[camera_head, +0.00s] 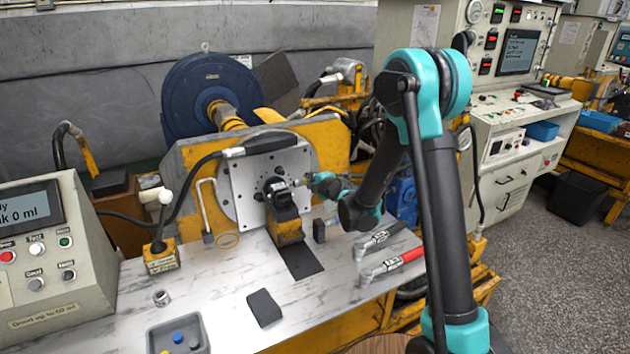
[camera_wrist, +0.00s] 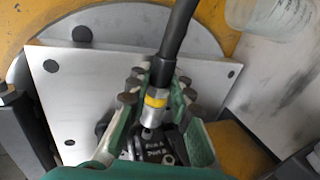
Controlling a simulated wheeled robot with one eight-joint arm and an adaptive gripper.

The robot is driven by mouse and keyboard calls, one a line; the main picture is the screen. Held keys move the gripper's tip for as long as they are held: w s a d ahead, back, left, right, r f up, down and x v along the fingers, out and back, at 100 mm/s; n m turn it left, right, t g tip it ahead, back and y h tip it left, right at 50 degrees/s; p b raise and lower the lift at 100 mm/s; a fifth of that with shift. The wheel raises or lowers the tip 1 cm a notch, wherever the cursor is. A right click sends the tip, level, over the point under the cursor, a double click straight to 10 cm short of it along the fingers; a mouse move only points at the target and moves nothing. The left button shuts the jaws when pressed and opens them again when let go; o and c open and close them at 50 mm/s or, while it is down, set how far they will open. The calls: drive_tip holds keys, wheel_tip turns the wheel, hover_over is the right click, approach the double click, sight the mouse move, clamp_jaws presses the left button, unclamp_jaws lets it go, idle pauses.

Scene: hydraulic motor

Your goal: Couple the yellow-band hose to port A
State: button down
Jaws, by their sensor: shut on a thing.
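The yellow-band hose (camera_wrist: 156,98) shows in the wrist view as a black hose with a yellow ring above a metal end fitting. My gripper (camera_wrist: 160,84) is shut on it, one green finger on each side. The fitting points at the black hydraulic motor (camera_wrist: 150,147), which bears partly readable port lettering. I cannot tell whether the fitting touches a port or is seated. In the head view my gripper (camera_head: 312,182) is just right of the motor (camera_head: 284,204), in front of the light square mounting plate (camera_head: 245,190). Its fingertips and the port are too small to judge there.
Two angled-head tools, one grey-handled (camera_head: 378,238) and one red-handled (camera_head: 392,263), lie right of the motor. A lever box (camera_head: 161,262), metal fitting (camera_head: 161,298), black pad (camera_head: 263,307) and grey tray (camera_head: 160,340) occupy the bench left and front. Bare bench lies between them.

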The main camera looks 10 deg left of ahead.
sight(303, 183)
drive_tip(key=shift+s+a, duration=0.3)
drive_tip(key=shift+a, duration=0.15)
drive_tip(key=shift+s+a, duration=0.55)
drive_tip(key=shift+a, duration=0.2)
idle(1.1)
drive_tip(key=c, duration=1.3)
unclamp_jaws()
drive_tip(key=shift+v, duration=3.5)
